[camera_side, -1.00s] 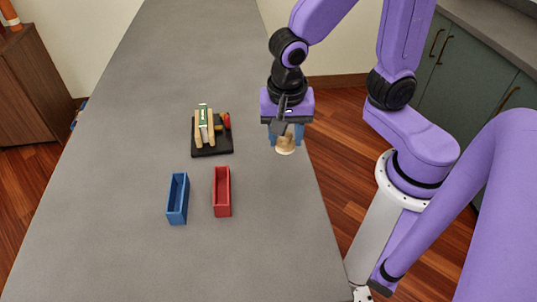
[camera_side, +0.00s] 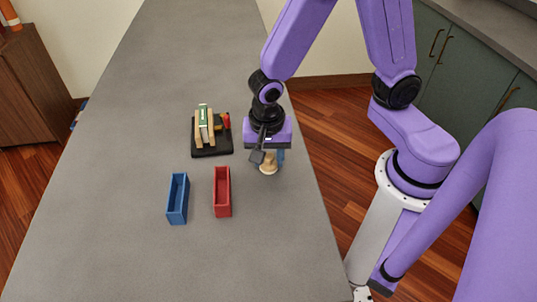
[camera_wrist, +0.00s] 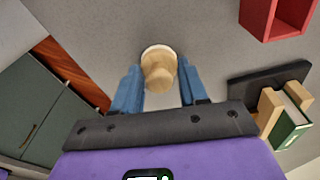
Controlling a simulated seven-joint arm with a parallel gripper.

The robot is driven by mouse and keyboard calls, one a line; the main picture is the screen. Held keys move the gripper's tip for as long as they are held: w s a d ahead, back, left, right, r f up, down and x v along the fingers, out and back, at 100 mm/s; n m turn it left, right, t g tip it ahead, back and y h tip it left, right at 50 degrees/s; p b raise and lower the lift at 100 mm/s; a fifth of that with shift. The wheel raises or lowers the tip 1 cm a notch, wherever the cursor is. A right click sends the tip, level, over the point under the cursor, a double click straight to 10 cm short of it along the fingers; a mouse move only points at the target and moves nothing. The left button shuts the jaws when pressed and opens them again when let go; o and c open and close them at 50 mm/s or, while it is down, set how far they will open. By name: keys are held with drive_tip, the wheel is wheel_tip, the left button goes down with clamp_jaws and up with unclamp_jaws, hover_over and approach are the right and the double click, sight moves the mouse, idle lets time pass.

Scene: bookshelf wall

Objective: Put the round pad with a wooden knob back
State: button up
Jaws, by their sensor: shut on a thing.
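The round pad with a wooden knob (camera_side: 268,170) is pale tan and sits between the fingers of my gripper (camera_side: 269,161). In the wrist view the pad (camera_wrist: 159,53) shows its knob end toward the camera, with the blue fingers of my gripper (camera_wrist: 158,74) on either side of the knob. My gripper is shut on it. The pad is low over the grey table, right of the red bin; whether it touches the table I cannot tell.
A red bin (camera_side: 222,207) and a blue bin (camera_side: 177,213) stand open on the grey table (camera_side: 110,240). Behind them a black stand (camera_side: 212,151) holds upright books (camera_side: 204,122) and a small red item (camera_side: 226,121). The table's left and front are clear.

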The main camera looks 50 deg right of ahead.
sight(267, 159)
drive_tip(key=shift+f, duration=0.1)
drive_tip(key=o, duration=1)
wheel_tip(267, 159, up, 12)
drive_tip(key=a, duration=0.1)
drive_tip(key=shift+s+d+f+n+y, duration=0.1)
drive_tip(key=shift+s+d+n+y, duration=0.15)
drive_tip(key=shift+s+d+n, duration=2.6)
drive_tip(key=shift+s+a+f+n+y, duration=0.15)
drive_tip(key=shift+s+n, duration=1.25)
drive_tip(key=shift+n, duration=3.55)
drive_tip(key=shift+s+d+f+n+y, duration=0.1)
drive_tip(key=shift+s+d+n+y, duration=0.2)
drive_tip(key=shift+s+d+n, duration=2.55)
drive_tip(key=a+n, duration=0.1)
drive_tip(key=w+a+n, duration=0.1)
drive_tip(key=shift+w+a, duration=0.3)
drive_tip(key=shift+a, duration=0.1)
